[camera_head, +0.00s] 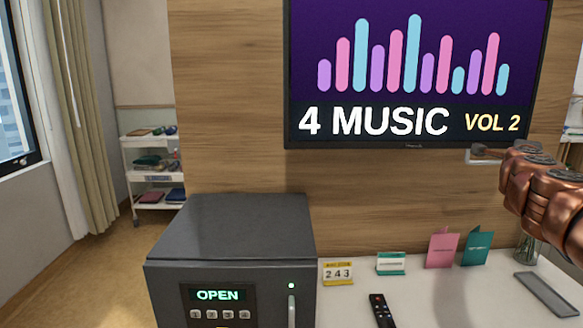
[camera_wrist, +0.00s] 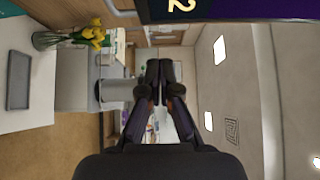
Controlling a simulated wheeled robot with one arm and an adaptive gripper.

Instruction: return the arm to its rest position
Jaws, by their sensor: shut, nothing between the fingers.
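My copper-coloured arm (camera_head: 545,195) reaches in from the right edge of the head view.
A wall screen (camera_head: 415,70) hangs close above my gripper. A dark box-shaped appliance (camera_head: 230,235) reading OPEN stands left on the counter (camera_head: 440,305). Yellow flowers (camera_wrist: 92,35) show in the wrist view.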

